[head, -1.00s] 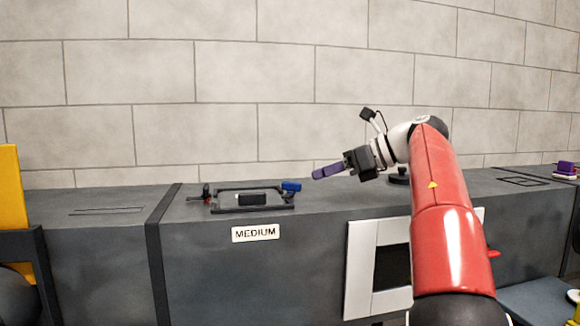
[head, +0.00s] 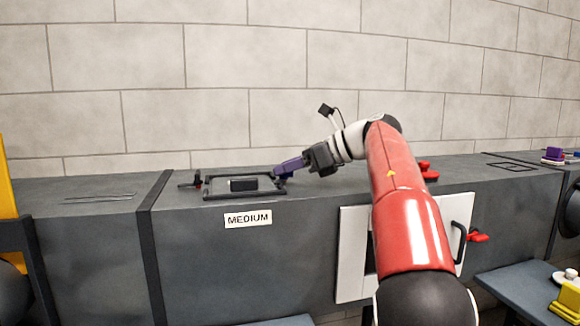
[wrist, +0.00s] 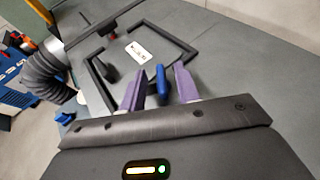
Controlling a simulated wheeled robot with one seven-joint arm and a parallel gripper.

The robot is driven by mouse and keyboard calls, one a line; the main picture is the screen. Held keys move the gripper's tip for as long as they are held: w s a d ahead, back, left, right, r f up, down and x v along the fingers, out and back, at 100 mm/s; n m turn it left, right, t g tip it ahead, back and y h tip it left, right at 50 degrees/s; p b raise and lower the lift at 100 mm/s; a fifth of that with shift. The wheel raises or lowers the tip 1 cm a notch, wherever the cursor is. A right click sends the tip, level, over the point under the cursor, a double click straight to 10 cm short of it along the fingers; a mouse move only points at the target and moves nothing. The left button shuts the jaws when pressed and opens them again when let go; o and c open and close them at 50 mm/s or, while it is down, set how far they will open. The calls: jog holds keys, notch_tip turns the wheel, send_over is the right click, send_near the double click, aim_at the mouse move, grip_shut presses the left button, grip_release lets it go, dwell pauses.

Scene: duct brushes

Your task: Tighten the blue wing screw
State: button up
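The blue wing screw (wrist: 162,84) stands up between the two purple fingers of my gripper (wrist: 160,87) in the wrist view. The fingers are apart, with a narrow gap showing on each side of the screw. In the head view my gripper (head: 282,168) points left at the right end of a dark rectangular frame (head: 235,196) on top of the grey duct. There the fingers hide the screw. The frame also shows in the wrist view (wrist: 182,44), with a pale label plate inside it.
The grey duct (head: 300,210) carries a "MEDIUM" sign (head: 248,218). A small red and dark part (head: 197,180) sits at the frame's left end. A white-framed opening (head: 350,250) is in the duct's front. A red object (head: 427,170) lies on top, right of my arm.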

grip_shut()
jog(key=shift+f+b, duration=0.1)
jog(key=shift+b, duration=0.25)
jog(key=shift+s+a+f+m+t+h+b, duration=0.15)
jog(key=shift+m+t+h+b, duration=0.35)
jog(key=shift+m+t+b, duration=0.6)
jog(key=shift+s+a+m+t+h+b, duration=0.1)
jog(key=shift+s+m+t+h+b, duration=0.1)
jog(key=shift+m+t+h+b, duration=0.55)
jog(key=m+t+h+b, duration=0.1)
jog(key=m+t+h, duration=0.1)
jog(key=m, duration=0.1)
jog(key=shift+s+a+r+t+h+b, duration=0.1)
jog(key=shift+a+r+t+h+b, duration=0.1)
jog(key=shift+t+h+b, duration=0.2)
jog(key=shift+m+t+h+b, duration=0.3)
jog(key=shift+m+t+h, duration=0.35)
jog(key=shift+m+h, duration=1.4)
